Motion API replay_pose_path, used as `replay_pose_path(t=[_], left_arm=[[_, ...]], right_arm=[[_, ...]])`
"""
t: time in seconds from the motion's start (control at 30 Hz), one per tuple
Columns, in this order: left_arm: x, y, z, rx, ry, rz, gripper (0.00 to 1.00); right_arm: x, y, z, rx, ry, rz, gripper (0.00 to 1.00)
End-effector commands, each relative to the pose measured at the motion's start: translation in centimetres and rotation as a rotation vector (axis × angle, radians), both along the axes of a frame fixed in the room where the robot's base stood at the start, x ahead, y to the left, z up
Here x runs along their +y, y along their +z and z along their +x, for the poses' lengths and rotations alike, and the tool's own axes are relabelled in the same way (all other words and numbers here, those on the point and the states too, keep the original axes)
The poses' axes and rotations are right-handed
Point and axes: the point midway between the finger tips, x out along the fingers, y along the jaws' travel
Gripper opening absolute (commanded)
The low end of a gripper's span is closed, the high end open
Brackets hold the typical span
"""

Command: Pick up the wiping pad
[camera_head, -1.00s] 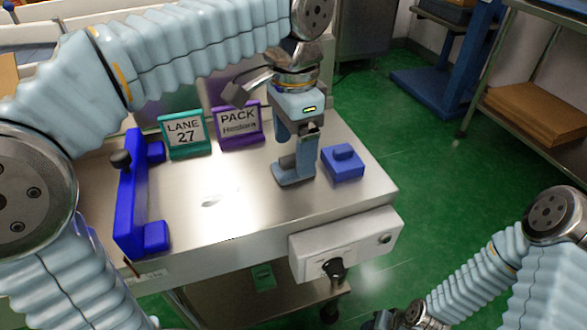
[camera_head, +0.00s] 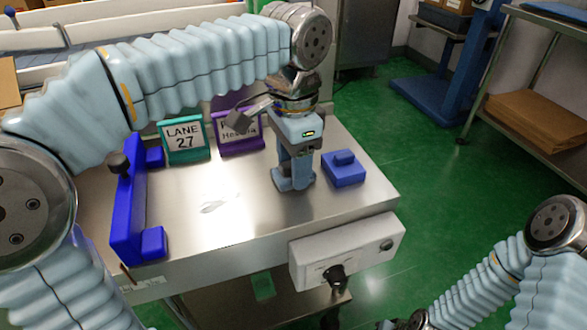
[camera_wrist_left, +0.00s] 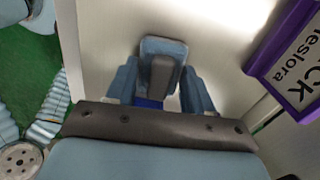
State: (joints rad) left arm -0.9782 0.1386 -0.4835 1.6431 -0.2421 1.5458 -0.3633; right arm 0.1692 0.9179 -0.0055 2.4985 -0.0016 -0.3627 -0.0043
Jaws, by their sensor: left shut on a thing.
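The wiping pad appears as a light-blue plate with a grey grip on top. In the left wrist view the pad (camera_wrist_left: 177,48) lies between the two fingers. My left gripper (camera_head: 293,172) is low over the steel table and shut on the pad; it also shows in the left wrist view (camera_wrist_left: 160,88). In the head view the fingers largely hide the pad, and I cannot tell whether it still touches the table. My right gripper is almost wholly cut off at the bottom edge of the head view.
A blue block with a raised knob (camera_head: 344,170) stands just right of my left gripper. A teal LANE 27 sign (camera_head: 184,137) and a purple sign (camera_head: 240,134) stand behind. A blue bracket (camera_head: 128,205) with a black knob is at the left.

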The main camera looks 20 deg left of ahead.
Motion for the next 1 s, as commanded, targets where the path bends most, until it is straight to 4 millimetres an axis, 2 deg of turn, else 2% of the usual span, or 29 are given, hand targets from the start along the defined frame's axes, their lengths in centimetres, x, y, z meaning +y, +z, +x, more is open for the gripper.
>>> replay_pose_path(t=[0.23, 0.4, 0.47, 0.67, 0.8, 1.0], left_arm=[[0.0, 0.9, 0.0, 0.0, 0.0, 0.0, 0.22], [0.0, 3.7, 0.0, -0.002, 0.001, -0.001, 0.22], [0.2, 4.8, -1.1, -0.003, -0.002, -0.003, 0.22], [1.0, 9.8, -5.3, -0.004, -0.002, -0.003, 0.22], [1.7, 11.0, -9.1, -0.003, -0.002, -0.002, 0.22], [2.3, 12.5, -12.5, -0.001, 0.0, -0.002, 0.22]], right_arm=[[0.1, 0.3, 0.0, 0.0, 0.001, 0.001, 0.43], [0.3, 1.2, -0.1, 0.002, 0.005, 0.004, 0.43], [0.4, 1.3, -0.1, 0.002, 0.006, 0.005, 0.43], [0.6, 2.2, -0.3, 0.005, 0.011, 0.01, 0.43], [0.7, 2.0, -0.3, 0.005, 0.011, 0.01, 0.43], [0.7, 2.2, -0.3, 0.005, 0.012, 0.011, 0.43]])
